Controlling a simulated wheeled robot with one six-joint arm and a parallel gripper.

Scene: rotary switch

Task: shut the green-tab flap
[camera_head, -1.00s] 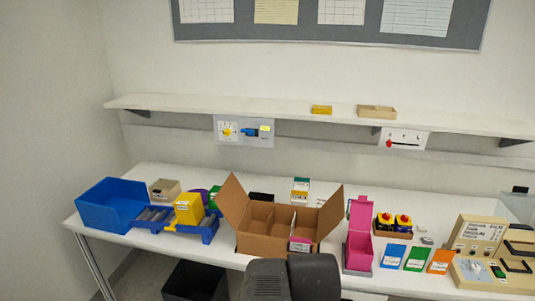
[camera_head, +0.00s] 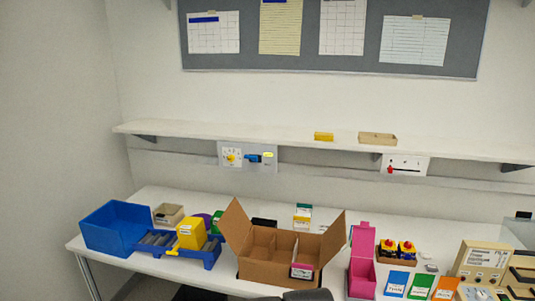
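A brown cardboard carton (camera_head: 265,268) stands open near the front of the table. Its left flap (camera_head: 236,226) and right flap (camera_head: 333,236) stick up and outward. No green tab shows clearly on the two raised flaps. My gripper is not in view; only a dark part of my arm shows at the bottom edge.
A blue bin (camera_head: 112,232) and a blue tray with a yellow box (camera_head: 191,234) stand left of the carton. A pink box with raised lid (camera_head: 362,255) stands close on the right. Blue, green and orange cards and a beige case (camera_head: 480,260) lie further right. A shelf (camera_head: 250,132) runs above.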

